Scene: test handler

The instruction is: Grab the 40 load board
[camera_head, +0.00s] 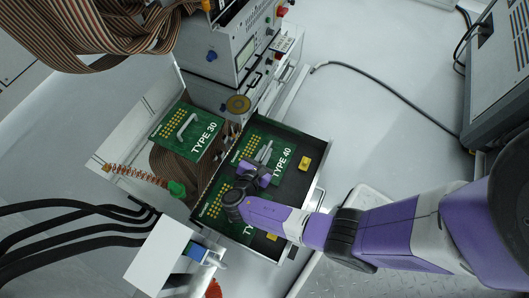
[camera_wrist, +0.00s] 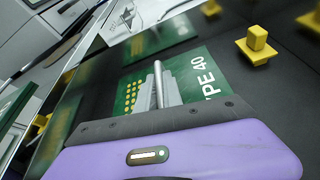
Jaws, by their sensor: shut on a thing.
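The type 40 load board (camera_head: 283,152) is a green board with gold contacts and white "TYPE 40" lettering, in the upper part of a dark open drawer. It also shows in the wrist view (camera_wrist: 190,66), with a grey bar handle (camera_wrist: 158,82) standing on it. My gripper (camera_head: 256,168) is over this board with its jaws shut on the handle. In the wrist view my gripper (camera_wrist: 160,98) hides the lower part of the board. The board appears to be still within the drawer; whether it touches the drawer floor I cannot tell.
A second green board (camera_head: 212,209) lies lower in the drawer, partly hidden by my arm. A type 30 board (camera_head: 186,131) sits in the handler at left. Yellow blocks (camera_head: 304,163) stand on the drawer floor (camera_head: 309,147). Brown ribbon cables (camera_head: 110,30) hang at upper left.

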